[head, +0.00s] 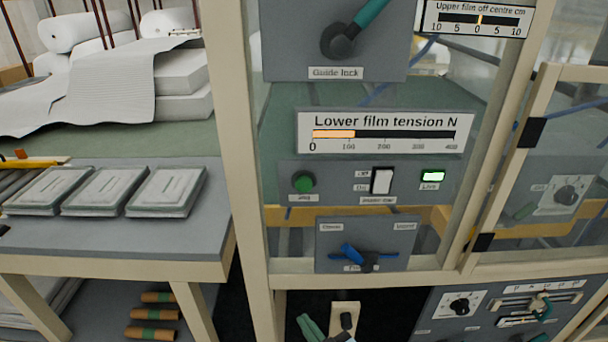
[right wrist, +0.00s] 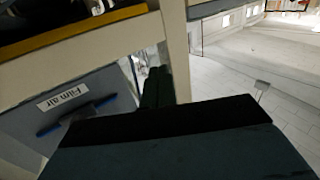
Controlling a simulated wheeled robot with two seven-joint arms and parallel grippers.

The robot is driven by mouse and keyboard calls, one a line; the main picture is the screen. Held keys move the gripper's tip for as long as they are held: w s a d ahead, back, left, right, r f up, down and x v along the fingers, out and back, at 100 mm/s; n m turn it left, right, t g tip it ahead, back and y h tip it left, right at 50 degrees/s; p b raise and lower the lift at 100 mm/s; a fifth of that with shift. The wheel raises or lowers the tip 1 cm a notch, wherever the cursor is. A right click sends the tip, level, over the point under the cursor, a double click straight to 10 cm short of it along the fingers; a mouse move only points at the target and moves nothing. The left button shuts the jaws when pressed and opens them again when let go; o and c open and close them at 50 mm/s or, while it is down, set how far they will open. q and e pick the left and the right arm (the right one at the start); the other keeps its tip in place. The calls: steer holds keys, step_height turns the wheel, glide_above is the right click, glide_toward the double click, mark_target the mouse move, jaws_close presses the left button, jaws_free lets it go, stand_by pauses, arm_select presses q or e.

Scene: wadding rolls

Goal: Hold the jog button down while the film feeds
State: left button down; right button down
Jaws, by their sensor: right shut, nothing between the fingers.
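The green round jog button (head: 303,182) sits on a grey panel (head: 335,197) behind the cream frame, under the lower film tension display. My right gripper (head: 312,328) shows at the bottom edge of the head view, its green fingers together and empty. It is well below the jog button and apart from it. In the right wrist view its dark fingers (right wrist: 159,86) also show closed together. The lower film tension display (head: 384,133) has an orange bar a little past 100. My left gripper is in neither view.
A white rocker switch (head: 382,181) and a lit green Live lamp (head: 433,176) share the button's panel. A blue-handled lever (head: 355,256) is below, and a cream box with a dark button (head: 345,320) stands beside my gripper. Cream posts (head: 236,150) frame the opening.

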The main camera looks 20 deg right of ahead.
mark_target(304, 184)
step_height(304, 184, up, 27)
steer(key=s+t+y+p, duration=0.1)
steer(key=t+y+p, duration=0.1)
steer(key=t, duration=0.5)
steer(key=shift+a+p, duration=0.25)
steer(key=shift+p, duration=0.05)
steer(key=shift+w, duration=0.1)
steer(key=shift+w+d+b, duration=0.4)
steer(key=shift+w+b, duration=0.05)
steer(key=shift+w, duration=0.95)
steer(key=shift+w+d+b, duration=0.4)
steer(key=shift+w+d, duration=0.05)
steer(key=shift+w, duration=0.9)
steer(key=shift+w+d+b, duration=0.4)
steer(key=shift+w+b, duration=0.05)
steer(key=shift+w, duration=0.95)
steer(key=shift+w+d, duration=0.1)
steer(key=shift+w, duration=0.3)
